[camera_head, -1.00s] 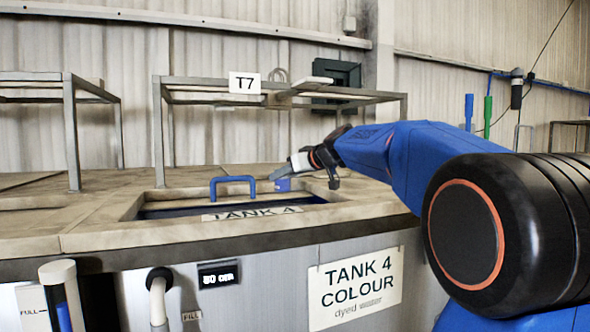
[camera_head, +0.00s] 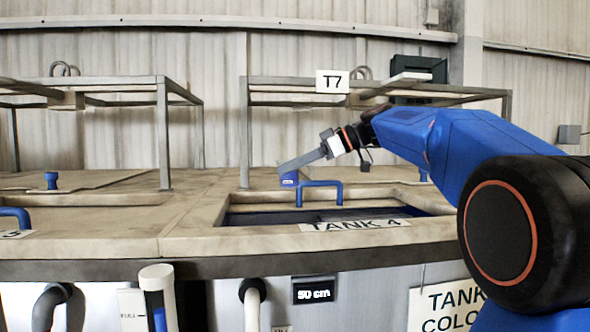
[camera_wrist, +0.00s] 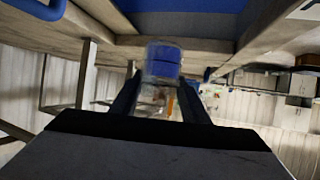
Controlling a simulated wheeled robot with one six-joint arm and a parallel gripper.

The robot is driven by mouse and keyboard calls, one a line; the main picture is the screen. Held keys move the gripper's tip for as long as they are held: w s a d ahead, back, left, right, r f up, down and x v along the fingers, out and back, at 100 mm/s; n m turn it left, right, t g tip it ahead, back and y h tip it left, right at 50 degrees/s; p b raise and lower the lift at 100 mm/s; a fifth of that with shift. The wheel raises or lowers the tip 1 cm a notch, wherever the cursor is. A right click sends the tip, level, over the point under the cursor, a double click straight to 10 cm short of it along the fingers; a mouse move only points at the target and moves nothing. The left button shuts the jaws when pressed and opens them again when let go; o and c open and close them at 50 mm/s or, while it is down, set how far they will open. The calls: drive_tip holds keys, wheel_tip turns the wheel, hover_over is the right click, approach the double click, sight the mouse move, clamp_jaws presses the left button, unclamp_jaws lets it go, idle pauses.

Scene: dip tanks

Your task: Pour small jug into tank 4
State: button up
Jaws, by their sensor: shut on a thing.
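Tank 4 (camera_head: 225,222) is the sunken basin with a dark blue interior and a TANK 4 label on its front rim. A blue hooped handle (camera_head: 320,184) stands at its far side. My gripper (camera_head: 292,176) is shut on a small blue jug (camera_head: 289,182), just left of that handle, near the tank's back edge. In the wrist view the jug (camera_wrist: 163,58) sits between the two dark fingers and looks partly see-through. Blue shows beyond it in that view. I cannot tell whether the jug is tilted or what it holds.
A neighbouring tank's blue handle (camera_head: 14,216) is at the far left. A small blue object (camera_head: 51,180) stands on the left deck.

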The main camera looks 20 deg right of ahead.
sight(283, 181)
drive_tip(key=h, duration=0.1)
drive_tip(key=f+g+h, duration=0.1)
drive_tip(key=h, duration=0.1)
drive_tip(key=n+h, duration=0.1)
drive_tip(key=h, duration=0.1)
drive_tip(key=shift+f+g, duration=0.3)
drive_tip(key=shift+f, duration=0.1)
drive_tip(key=h, duration=0.4)
drive_tip(key=shift+a+f+n+g, duration=0.15)
drive_tip(key=shift+f+n+g, duration=0.05)
drive_tip(key=shift+n+g, duration=0.2)
drive_tip(key=h, duration=0.1)
drive_tip(key=f+h, duration=0.1)
drive_tip(key=h, duration=0.1)
drive_tip(key=shift+w+a+g, duration=0.15)
drive_tip(key=shift+a+g, duration=0.2)
drive_tip(key=shift+g, duration=0.05)
drive_tip(key=h, duration=0.2)
drive_tip(key=a+f+n+h, duration=0.1)
drive_tip(key=h, duration=0.1)
drive_tip(key=shift+w+g, duration=0.1)
drive_tip(key=shift+g, duration=0.2)
drive_tip(key=h, duration=0.2)
drive_tip(key=a+h, duration=0.1)
drive_tip(key=h, duration=0.1)
drive_tip(key=shift+w+a+r+n+g+h, duration=0.1)
drive_tip(key=shift+a+r+n+g+h, duration=0.1)
drive_tip(key=shift+n+g+h, duration=0.2)
